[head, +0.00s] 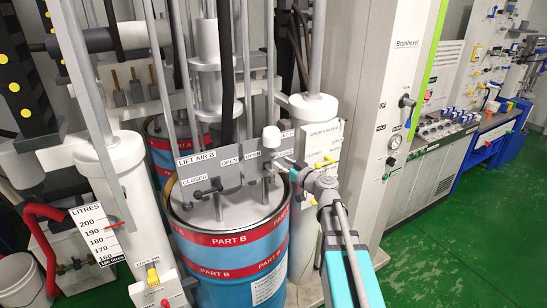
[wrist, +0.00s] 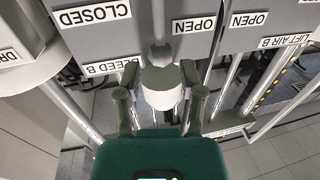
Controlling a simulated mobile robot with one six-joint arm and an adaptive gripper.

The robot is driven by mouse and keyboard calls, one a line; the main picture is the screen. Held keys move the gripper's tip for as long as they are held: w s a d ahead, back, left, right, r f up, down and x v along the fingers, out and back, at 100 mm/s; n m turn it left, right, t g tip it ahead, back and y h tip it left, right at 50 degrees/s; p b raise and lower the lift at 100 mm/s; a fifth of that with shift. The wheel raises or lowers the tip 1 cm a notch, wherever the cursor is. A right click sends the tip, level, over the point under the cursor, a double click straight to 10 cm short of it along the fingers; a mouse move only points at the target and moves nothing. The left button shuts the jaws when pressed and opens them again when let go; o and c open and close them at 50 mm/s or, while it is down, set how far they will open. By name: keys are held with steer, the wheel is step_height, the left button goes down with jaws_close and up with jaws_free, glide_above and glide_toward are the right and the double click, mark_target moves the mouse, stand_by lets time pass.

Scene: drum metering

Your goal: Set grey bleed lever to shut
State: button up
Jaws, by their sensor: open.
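The grey bleed lever shows as a pale rounded knob (head: 271,137) on the right-hand plate above the blue drum. In the wrist view its grey-white knob (wrist: 162,88) sits between my two fingers. It stands near that plate's OPEN label (wrist: 195,25); the CLOSED label (wrist: 92,15) is to the left in the wrist view. The BLEED B label (wrist: 113,67) is partly covered by a finger. My gripper (wrist: 162,108) is open around the knob; I cannot tell whether a finger touches it. In the head view my gripper (head: 290,166) is beside the plate.
A LIFT AIR B plate (head: 196,158) with a black lever (head: 207,189) is close on the left. The drum (head: 225,256) stands below, among vertical rods and a white column (head: 310,130). Green floor (head: 445,245) is clear at the right.

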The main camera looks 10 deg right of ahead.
mark_target(274, 157)
steer(key=shift+x, duration=3)
jaws_close()
